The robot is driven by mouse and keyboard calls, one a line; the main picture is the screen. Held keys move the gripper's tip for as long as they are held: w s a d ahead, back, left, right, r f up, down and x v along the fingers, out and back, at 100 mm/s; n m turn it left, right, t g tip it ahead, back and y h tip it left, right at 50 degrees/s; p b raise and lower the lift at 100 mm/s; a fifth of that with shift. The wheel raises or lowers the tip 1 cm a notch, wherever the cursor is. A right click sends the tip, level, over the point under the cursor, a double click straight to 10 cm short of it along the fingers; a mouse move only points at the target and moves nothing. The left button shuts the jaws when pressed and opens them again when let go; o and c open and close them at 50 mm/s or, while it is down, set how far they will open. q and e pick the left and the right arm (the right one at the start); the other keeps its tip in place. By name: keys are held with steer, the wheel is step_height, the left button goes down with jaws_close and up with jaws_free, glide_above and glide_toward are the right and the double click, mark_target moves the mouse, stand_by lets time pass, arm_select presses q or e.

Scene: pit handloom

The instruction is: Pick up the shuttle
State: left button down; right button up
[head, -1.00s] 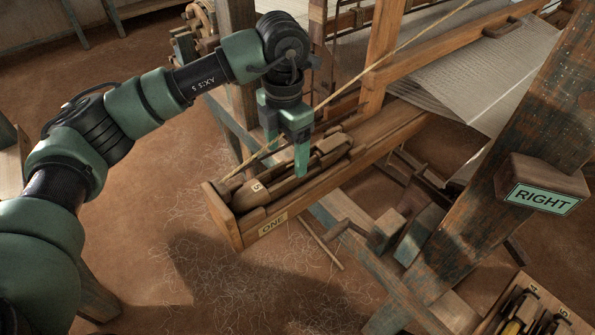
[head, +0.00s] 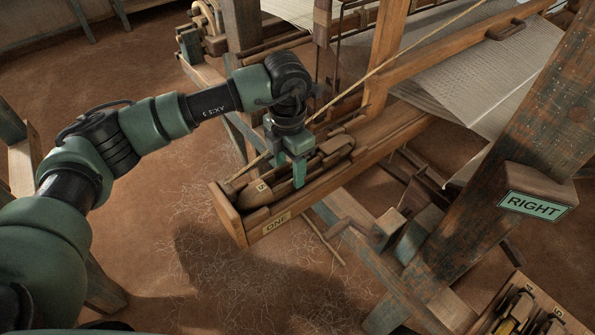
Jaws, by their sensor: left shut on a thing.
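The shuttle (head: 256,194) is a wooden, boat-shaped piece with a pointed near end and a small pale number tag. It lies lengthwise in the long wooden box marked ONE (head: 231,215). My left gripper (head: 289,172) reaches down into the box from above, its green fingers on either side of the shuttle's middle, shut on it. The shuttle still sits low between the box walls; whether it touches the floor of the box is hidden. My right gripper is not in view.
A taut rope (head: 385,65) slants past the gripper. A loom post (head: 384,60) stands behind it, with pale cloth (head: 455,75) beyond. A post with a RIGHT sign (head: 533,205) stands at right. A tray of numbered shuttles (head: 518,310) is at lower right.

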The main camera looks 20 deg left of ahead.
arm_select(q)
steer(key=shift+w+r+b, duration=0.1)
steer(key=shift+r+b, duration=0.2)
steer(key=shift+r, duration=0.25)
step_height(320, 180, up, 19)
steer(key=b, duration=0.4)
steer(key=shift+f, duration=0.1)
stand_by(0.4)
